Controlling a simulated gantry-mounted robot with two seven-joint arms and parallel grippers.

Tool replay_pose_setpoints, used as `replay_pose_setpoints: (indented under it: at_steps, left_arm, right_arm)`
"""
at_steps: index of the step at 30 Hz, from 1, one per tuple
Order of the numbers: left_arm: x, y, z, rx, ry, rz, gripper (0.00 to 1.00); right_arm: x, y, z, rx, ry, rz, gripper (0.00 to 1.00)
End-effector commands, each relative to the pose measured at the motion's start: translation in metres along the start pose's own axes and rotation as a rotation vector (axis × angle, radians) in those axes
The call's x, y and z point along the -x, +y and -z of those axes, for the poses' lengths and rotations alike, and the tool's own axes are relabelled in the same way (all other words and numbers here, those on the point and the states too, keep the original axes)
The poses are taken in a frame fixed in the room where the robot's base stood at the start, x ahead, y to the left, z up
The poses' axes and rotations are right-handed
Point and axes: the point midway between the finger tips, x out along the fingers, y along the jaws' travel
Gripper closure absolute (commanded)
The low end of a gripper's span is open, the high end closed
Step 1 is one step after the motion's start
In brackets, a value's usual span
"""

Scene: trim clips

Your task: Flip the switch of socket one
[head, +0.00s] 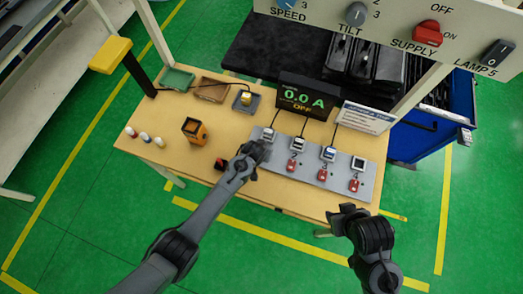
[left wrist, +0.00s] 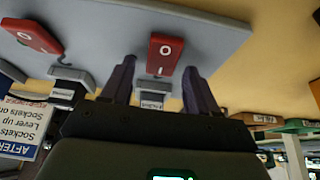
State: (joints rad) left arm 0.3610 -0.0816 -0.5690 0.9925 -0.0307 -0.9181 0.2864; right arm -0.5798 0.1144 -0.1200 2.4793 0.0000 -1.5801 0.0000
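A grey socket panel (head: 338,178) lies on the table with several sockets in a row, each with a red switch. At its left end is a socket (head: 268,134); its red switch is hidden by my left gripper (head: 258,152) in the head view. In the left wrist view that red rocker switch (left wrist: 165,54), marked O and I, sits between the spread fingers of my left gripper (left wrist: 160,68). Contact cannot be told. The second red switch (head: 292,165) is to its right. My right gripper (head: 346,214) is empty, off the table's front edge; its opening is unclear.
A display (head: 303,98) reading 0.0 A OFF and an instruction sign (head: 368,117) stand behind the panel. An orange device (head: 195,130) and a small dark-and-red object (head: 221,164) are left of it. A control board (head: 400,27) overhangs the back.

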Motion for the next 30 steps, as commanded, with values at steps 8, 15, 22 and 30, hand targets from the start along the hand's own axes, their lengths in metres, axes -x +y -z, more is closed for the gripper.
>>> replay_pose_setpoints:
  at_steps: [8, 15, 22, 30]
  left_arm:
    - [0.001, 0.0, 0.0, 0.0, 0.0, 0.0, 0.4]
    - [0.013, 0.0, 0.0, 0.0, -0.001, -0.001, 0.4]
    - [0.044, 0.0, 0.001, 0.0, 0.001, -0.001, 0.4]
    - [0.083, 0.0, 0.0, 0.0, 0.002, -0.001, 0.4]
  right_arm:
    - [0.0, 0.001, 0.0, 0.006, -0.001, -0.005, 0.57]
    - [0.003, 0.003, 0.0, 0.01, -0.002, -0.008, 0.57]
    - [0.008, 0.002, 0.002, 0.009, -0.001, -0.007, 0.57]
    - [0.01, 0.001, 0.003, 0.004, 0.0, -0.003, 0.57]
